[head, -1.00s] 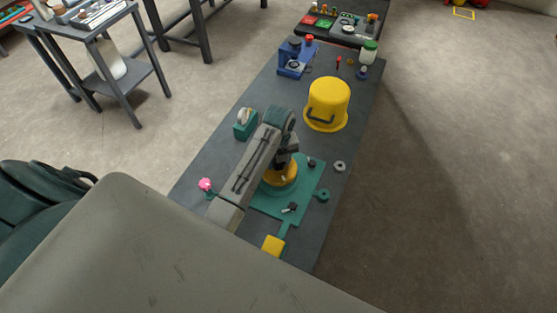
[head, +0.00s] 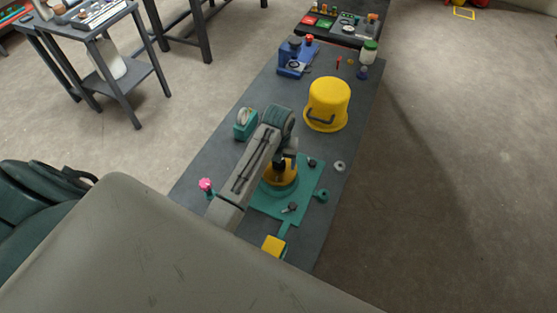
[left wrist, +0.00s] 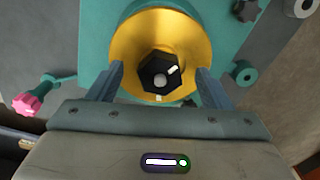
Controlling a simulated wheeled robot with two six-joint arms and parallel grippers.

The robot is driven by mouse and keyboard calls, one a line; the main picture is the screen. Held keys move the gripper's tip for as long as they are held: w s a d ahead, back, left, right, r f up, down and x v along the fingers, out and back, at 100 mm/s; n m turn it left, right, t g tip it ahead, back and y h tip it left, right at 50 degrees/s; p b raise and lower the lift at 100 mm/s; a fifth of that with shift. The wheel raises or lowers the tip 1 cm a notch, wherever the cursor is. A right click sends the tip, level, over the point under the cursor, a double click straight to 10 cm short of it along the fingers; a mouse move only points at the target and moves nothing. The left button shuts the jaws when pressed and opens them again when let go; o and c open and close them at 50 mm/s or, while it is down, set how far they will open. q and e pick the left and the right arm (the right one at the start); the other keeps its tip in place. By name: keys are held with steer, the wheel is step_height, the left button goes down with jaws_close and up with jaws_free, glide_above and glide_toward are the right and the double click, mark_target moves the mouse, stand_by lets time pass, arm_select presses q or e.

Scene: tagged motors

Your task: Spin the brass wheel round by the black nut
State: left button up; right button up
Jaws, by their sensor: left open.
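The brass wheel (left wrist: 192,45) shows large in the left wrist view, with the black nut (left wrist: 153,75) at its middle. In the head view the brass wheel (head: 279,184) sits on a green plate (head: 266,207), partly hidden by my left arm; the nut is hard to make out there. My left gripper (left wrist: 160,82) is open, with one finger on each side of the nut and a gap to it on both sides. It points at the wheel's face; I cannot tell its height over the nut. My right gripper is not in view.
A yellow pot-like cover (head: 327,104) stands behind the plate. A pink knob (head: 205,184) is at left, a green holder (head: 244,122) behind it, and a yellow block (head: 273,245) in front. A grey ring (head: 339,166) lies at right. The bench's right strip is mostly clear.

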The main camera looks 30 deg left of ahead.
arm_select(q)
steer(key=n, duration=1.5)
steer(key=shift+d, duration=0.1)
steer(key=c, duration=1.1)
steer(key=shift+c, duration=0.2)
